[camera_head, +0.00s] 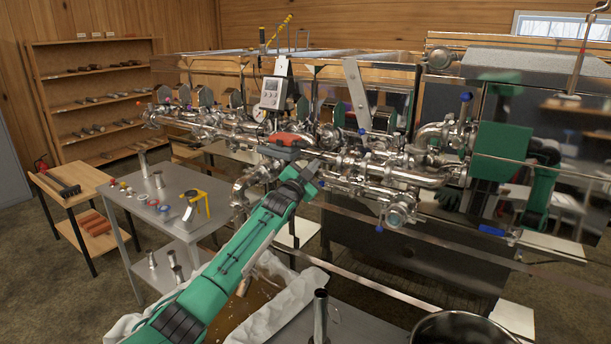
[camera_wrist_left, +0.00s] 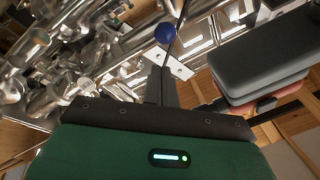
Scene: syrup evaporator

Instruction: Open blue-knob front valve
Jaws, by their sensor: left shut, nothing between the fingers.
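My left gripper (camera_head: 311,168) reaches in from the lower left to the front of the steel pipework. Its fingers are shut and empty. In the left wrist view, the fingers (camera_wrist_left: 163,82) point at a blue ball knob (camera_wrist_left: 165,33) on a thin rod, just beyond their tips; I see no grip on it. In the head view, a blue knob (camera_head: 362,131) stands up and right of the gripper, another blue knob (camera_head: 466,96) is farther right, and another blue knob (camera_head: 379,229) hangs low. I cannot tell which of these the wrist view shows. My right gripper is not clearly seen.
A dark grey block with red parts (camera_head: 290,140) sits close beside the left gripper, also on the right of the wrist view (camera_wrist_left: 262,58). A metal cart (camera_head: 170,200) with small parts stands left. A steel pot (camera_head: 462,328) is at the bottom right.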

